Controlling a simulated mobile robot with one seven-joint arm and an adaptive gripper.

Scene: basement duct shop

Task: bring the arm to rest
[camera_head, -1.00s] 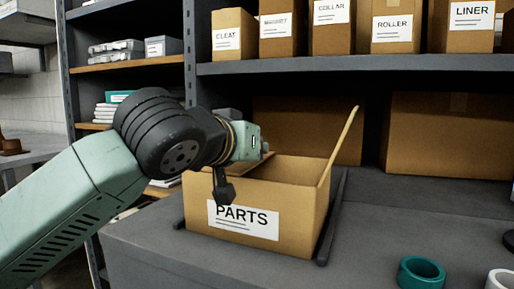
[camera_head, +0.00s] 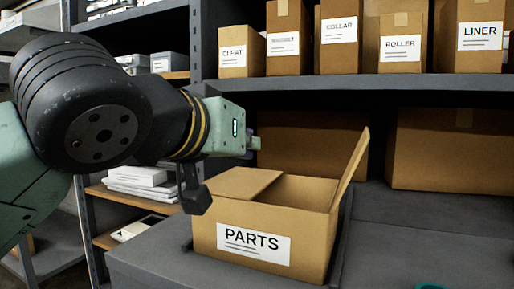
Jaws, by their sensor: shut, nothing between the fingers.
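My arm comes in from the left, with a large black ribbed joint and a pale green wrist with a lit green light. My gripper (camera_head: 253,143) is at the right end of this wrist, seen from the side. Only a small part of its tip shows, shut with nothing in it. A black wedge-ended part hangs below the wrist. The gripper is above the open cardboard box marked PARTS (camera_head: 308,245) in the picture and looks apart from it. The wrist hides part of the shelf behind.
The box stands on a dark grey worktop (camera_head: 400,240), one flap raised at its right. Labelled cartons, such as LINER (camera_head: 480,60), line the shelf (camera_head: 390,88) above. A teal ring (camera_head: 431,286) barely shows at the bottom edge. The worktop right of the box is mostly clear.

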